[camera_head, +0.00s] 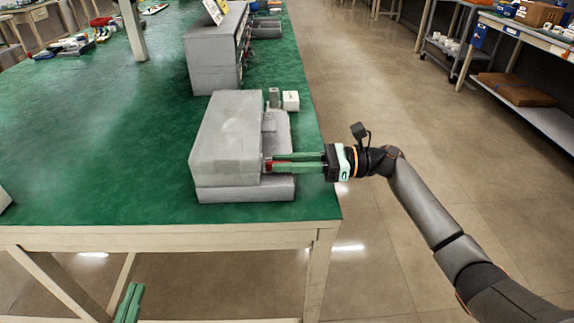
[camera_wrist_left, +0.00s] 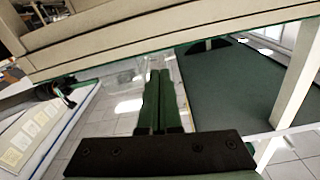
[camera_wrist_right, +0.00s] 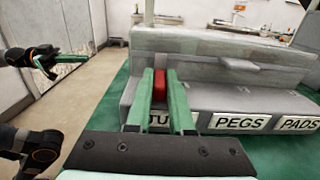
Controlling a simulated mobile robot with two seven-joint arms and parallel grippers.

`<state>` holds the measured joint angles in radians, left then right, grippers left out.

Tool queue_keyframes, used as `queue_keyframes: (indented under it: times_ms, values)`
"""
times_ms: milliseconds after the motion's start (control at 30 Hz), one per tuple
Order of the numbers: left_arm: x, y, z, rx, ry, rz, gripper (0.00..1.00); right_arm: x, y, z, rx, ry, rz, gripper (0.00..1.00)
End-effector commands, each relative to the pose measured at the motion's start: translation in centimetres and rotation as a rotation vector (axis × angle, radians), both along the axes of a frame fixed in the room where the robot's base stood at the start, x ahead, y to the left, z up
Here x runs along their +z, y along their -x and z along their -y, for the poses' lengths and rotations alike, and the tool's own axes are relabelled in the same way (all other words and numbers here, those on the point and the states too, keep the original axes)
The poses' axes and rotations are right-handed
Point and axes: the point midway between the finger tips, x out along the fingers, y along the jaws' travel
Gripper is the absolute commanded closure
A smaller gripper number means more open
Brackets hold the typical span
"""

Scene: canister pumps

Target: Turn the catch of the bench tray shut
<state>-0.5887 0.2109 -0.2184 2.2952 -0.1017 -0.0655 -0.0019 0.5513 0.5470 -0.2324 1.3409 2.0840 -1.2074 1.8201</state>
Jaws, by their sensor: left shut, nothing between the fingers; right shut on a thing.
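The grey bench tray (camera_head: 245,190) stands near the right edge of the green bench. A bulky grey upper part (camera_head: 225,135) rises above its low base; it looks like the lid, but I cannot tell whether it sits fully closed. My right gripper (camera_head: 272,163) reaches in from the right and is shut on the red catch (camera_wrist_right: 159,85) at the tray's side. The fingers hide much of the catch, so its angle is unclear. My left gripper (camera_head: 130,302) is shut and empty, below the bench's front edge; its fingers (camera_wrist_left: 158,98) show in the left wrist view.
The tray's front carries labels, PEGS (camera_wrist_right: 240,121) and PADS (camera_wrist_right: 299,124) among them. A small white block (camera_head: 290,100) and a small grey one (camera_head: 274,97) stand just behind the tray. A larger grey unit (camera_head: 215,65) is farther back. The bench's left part is mostly clear.

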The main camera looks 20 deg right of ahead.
Motion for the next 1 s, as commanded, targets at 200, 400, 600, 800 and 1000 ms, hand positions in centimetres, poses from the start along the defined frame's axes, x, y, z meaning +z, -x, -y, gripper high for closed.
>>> queue_keyframes:
  times_ms: [200, 400, 600, 800, 1000]
  values:
    - [0.87, 0.0, 0.05, -0.004, 0.0, 0.037, 1.0, -0.08, -0.01, -0.2, 0.035, 0.0, 0.0, 1.0]
    - [0.97, -0.01, 0.05, -0.004, 0.0, 0.041, 1.0, -0.12, 0.04, -0.22, 0.04, 0.001, -0.001, 1.0]
    - [0.95, -0.01, 0.04, -0.004, 0.0, 0.039, 1.0, -0.14, 0.05, -0.25, 0.04, 0.001, -0.001, 0.78]
    - [0.94, -0.01, 0.04, -0.004, 0.0, 0.039, 1.0, -0.1, 0.02, -0.16, 0.037, 0.001, -0.001, 0.68]
    - [0.97, -0.02, 0.04, -0.004, 0.0, 0.038, 1.0, -0.07, 0.05, 0.2, 0.035, 0.001, -0.001, 0.68]
